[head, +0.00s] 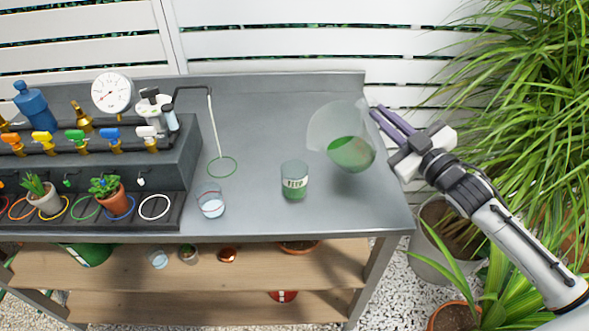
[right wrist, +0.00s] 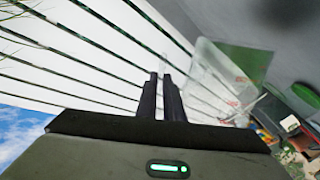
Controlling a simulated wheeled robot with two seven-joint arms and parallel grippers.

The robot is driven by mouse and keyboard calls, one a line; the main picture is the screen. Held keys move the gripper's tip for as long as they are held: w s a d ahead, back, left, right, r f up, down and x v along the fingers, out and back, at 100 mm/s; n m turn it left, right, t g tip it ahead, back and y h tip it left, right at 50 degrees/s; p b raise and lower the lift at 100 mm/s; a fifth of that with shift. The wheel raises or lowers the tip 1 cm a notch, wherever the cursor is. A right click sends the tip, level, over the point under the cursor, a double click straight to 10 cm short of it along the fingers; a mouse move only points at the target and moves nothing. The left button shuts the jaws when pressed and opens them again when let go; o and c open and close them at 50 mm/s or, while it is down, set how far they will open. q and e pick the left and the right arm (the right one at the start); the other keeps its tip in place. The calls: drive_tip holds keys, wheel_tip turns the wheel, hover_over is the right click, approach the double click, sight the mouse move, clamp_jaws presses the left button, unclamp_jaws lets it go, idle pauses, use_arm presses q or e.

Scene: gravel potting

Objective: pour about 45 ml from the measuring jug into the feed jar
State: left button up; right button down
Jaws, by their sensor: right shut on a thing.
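The clear measuring jug (head: 322,126) holds green liquid. It is tilted, with its mouth toward the upper left, and seems raised above the grey bench, right of the feed jar. My right gripper (head: 378,113) is shut at the jug's right side; its handle is hard to make out there. In the right wrist view the narrow fingers (right wrist: 165,90) are close together, with the see-through jug (right wrist: 218,75) beyond them. The feed jar (head: 294,182), labelled FEED, stands upright near the front edge with green liquid inside. No stream between them is visible. My left gripper is out of view.
A small glass (head: 211,204) with pale liquid stands left of the feed jar. A thin spout pipe (head: 213,125) hangs over a green ring (head: 222,167). Valves and potted plants fill the left. The bench behind the feed jar is clear.

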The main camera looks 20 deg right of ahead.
sight(372, 98)
drive_tip(key=shift+a+r+n, duration=0.3)
drive_tip(key=shift+a+n, duration=0.1)
drive_tip(key=shift+a, duration=0.05)
drive_tip(key=shift+s+a+r+n, duration=0.1)
drive_tip(key=shift+a+r+n, duration=0.2)
drive_tip(key=shift+r+n, duration=0.25)
drive_tip(key=shift+s+a+r+n, duration=0.1)
drive_tip(key=shift+a+r+n, duration=0.25)
drive_tip(key=shift+r, duration=0.35)
drive_tip(key=shift+a+r+n+b, duration=0.35)
drive_tip(key=shift+a+n+b, duration=0.1)
drive_tip(key=shift+n, duration=0.45)
drive_tip(key=shift+s+a+r+n, duration=0.15)
drive_tip(key=shift+a+r+n, duration=0.25)
drive_tip(key=shift+r, duration=0.2)
drive_tip(key=shift+a+r+n+p, duration=0.35)
drive_tip(key=shift+r+n, duration=0.15)
drive_tip(key=shift+r, duration=0.1)
drive_tip(key=shift+s+a+r+n+y, duration=0.2)
drive_tip(key=shift+a+r+n+y, duration=0.2)
drive_tip(key=shift+a+r+n, duration=0.25)
idle(0.7)
